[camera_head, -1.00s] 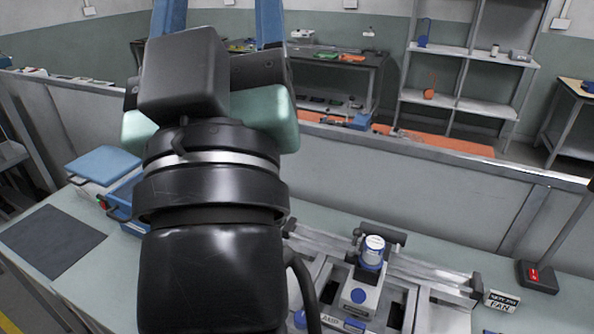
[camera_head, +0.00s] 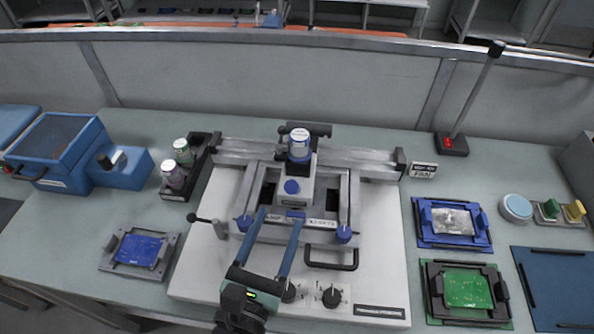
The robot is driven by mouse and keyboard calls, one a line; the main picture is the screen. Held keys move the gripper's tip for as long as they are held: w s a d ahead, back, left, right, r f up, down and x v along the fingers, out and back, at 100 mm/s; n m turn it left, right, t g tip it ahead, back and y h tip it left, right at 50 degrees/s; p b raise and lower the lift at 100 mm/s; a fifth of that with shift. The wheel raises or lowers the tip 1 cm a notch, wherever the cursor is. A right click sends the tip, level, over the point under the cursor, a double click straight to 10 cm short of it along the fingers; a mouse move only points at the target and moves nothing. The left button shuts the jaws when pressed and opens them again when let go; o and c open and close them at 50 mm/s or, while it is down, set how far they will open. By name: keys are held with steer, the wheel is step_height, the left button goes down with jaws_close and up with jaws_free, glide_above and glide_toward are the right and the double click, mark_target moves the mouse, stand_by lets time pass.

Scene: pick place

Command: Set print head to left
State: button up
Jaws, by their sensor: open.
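The print head (camera_head: 292,187) is a white block with a blue knob, near the middle of the silver rail (camera_head: 367,162). A jar with a blue band and white lid (camera_head: 299,145) stands on its back part. The head belongs to a white printing machine (camera_head: 210,270) with a frame that has blue knobs. My gripper (camera_head: 279,214) comes in from the front, with its two long blue fingers open. Its tips appear just in front of the head, beside a small blue part. I cannot tell whether they touch anything.
A black tray with two jars (camera_head: 181,168) and a blue box machine (camera_head: 65,150) stand left. A fixture with a blue board (camera_head: 138,250) lies front left. Blue (camera_head: 453,222) and green (camera_head: 465,290) fixtures lie right. A lamp pole (camera_head: 470,95) stands back right.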

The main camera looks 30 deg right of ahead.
steer(key=p, duration=0.1)
glide_above(297, 174)
steer(key=s+a, duration=0.2)
steer(key=s, duration=0.2)
steer(key=shift+w, duration=0.1)
jaws_close()
stand_by(1.0)
